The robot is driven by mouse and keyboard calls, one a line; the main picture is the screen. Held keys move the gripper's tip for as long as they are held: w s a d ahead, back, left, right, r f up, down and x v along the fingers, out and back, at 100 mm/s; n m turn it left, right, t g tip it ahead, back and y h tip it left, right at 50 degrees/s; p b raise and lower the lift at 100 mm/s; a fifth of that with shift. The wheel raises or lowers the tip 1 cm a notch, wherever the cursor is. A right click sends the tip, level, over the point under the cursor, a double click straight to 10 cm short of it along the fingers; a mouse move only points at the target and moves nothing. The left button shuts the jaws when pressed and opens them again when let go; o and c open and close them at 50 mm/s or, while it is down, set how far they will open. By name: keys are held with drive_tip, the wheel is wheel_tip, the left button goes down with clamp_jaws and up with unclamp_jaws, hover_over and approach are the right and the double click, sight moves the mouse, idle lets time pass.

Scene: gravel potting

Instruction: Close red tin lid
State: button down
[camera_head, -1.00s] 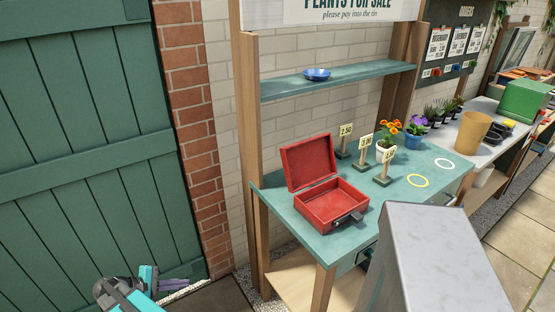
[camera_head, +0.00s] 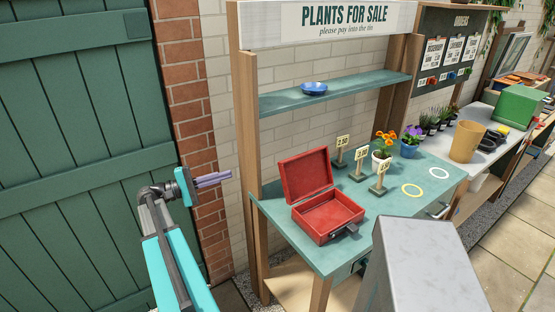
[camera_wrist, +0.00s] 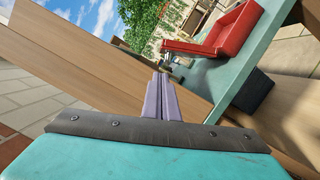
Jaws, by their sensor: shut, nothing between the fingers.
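The red tin (camera_head: 328,220) stands on the green stall table (camera_head: 300,246), with a dark clasp at its front right. Its lid (camera_head: 305,174) is raised, hinged along the back left, and the inside looks empty. My gripper (camera_head: 230,175) is left of the stall, in front of the brick edge and apart from the tin. Its purple fingers (camera_wrist: 161,96) are together and hold nothing.
A wooden stall post (camera_head: 247,130) rises between my gripper and the tin. Price signs (camera_head: 361,160), an orange-flowered pot (camera_head: 381,161) and a blue pot (camera_head: 409,148) stand right of the tin. A blue dish (camera_head: 314,89) sits on the shelf above. Yellow and white rings mark bare tabletop.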

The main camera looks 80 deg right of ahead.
drive_tip(key=shift+s, duration=0.1)
drive_tip(key=p+x, duration=0.7)
drive_tip(key=x, duration=1.2)
drive_tip(key=shift+s+d, duration=0.25)
drive_tip(key=shift+s, duration=0.1)
